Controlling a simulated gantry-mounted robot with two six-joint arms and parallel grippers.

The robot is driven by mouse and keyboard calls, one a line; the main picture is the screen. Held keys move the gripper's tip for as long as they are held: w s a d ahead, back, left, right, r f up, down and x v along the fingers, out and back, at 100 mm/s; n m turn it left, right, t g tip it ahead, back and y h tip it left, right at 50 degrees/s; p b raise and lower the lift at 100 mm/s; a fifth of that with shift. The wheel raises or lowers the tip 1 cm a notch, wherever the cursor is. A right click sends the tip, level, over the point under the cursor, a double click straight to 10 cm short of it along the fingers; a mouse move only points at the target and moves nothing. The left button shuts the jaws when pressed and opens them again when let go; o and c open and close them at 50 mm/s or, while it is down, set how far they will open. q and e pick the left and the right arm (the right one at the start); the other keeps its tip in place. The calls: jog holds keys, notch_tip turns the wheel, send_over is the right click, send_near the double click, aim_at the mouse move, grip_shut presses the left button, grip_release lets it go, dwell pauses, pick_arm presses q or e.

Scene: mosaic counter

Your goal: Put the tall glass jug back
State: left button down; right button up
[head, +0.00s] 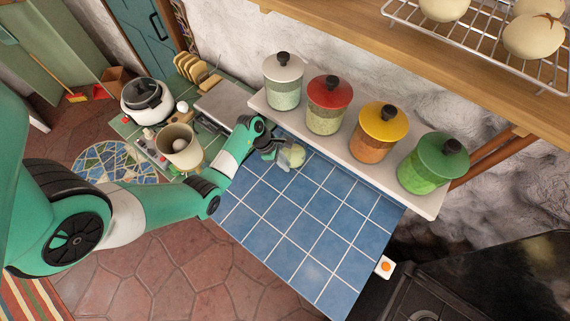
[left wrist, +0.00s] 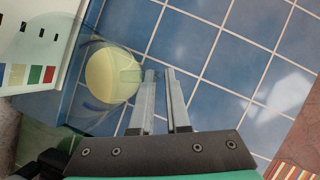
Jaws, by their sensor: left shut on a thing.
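The clear glass jug (head: 292,156) is at the far left corner of the blue tiled counter (head: 311,219), with something pale yellow visible through it. In the left wrist view the jug (left wrist: 112,76) is seen from above, just left of the fingertips. My left gripper (head: 277,151) reaches in from the left and is shut on the jug at its side; the fingers (left wrist: 160,76) are close together there. Whether the jug's base touches the tiles is hard to tell. My right gripper is in neither view.
A pale shelf (head: 352,162) behind the counter holds several lidded jars, including a red-lidded one (head: 327,105). Left are a beige container (head: 180,147) and a white cooker (head: 147,101). Most of the blue tiles are clear. A wooden shelf (head: 440,62) overhangs at the upper right.

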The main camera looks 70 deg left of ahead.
pick_arm(q)
jog(key=shift+w, duration=0.1)
jog(key=c, duration=1.3)
grip_release()
jog(key=shift+f, duration=0.15)
jog(key=shift+c, duration=0.2)
jog(key=o, duration=0.4)
jog(key=shift+o, duration=0.2)
jog(key=p+v, duration=0.2)
jog(key=v, duration=1)
jog(key=shift+r, duration=0.25)
